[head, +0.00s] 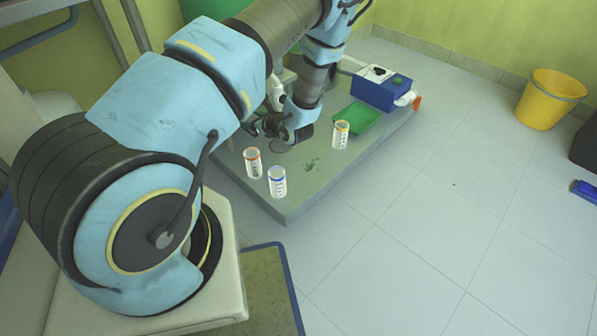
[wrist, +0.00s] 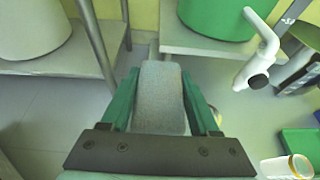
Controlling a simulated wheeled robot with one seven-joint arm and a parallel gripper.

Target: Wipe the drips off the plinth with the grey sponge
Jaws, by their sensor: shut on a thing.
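The plinth (head: 293,196) is a low grey-green platform on the floor, in the middle of the head view. Green drips (head: 312,165) lie on its top between the vials. The grey sponge (wrist: 160,98) shows in the wrist view as a block between the green fingers of my gripper (wrist: 160,78). In the head view my gripper (head: 258,127) is above the plinth, to the left of and behind the drips. My gripper is shut on the sponge. The sponge is hard to make out in the head view.
On the plinth stand an orange-ringed vial (head: 252,162), a blue-ringed vial (head: 277,181) and a yellow-ringed vial (head: 341,134). A green tray (head: 358,118) and a blue box (head: 380,90) sit behind. A yellow bucket (head: 548,98) stands on the otherwise mostly clear floor at right.

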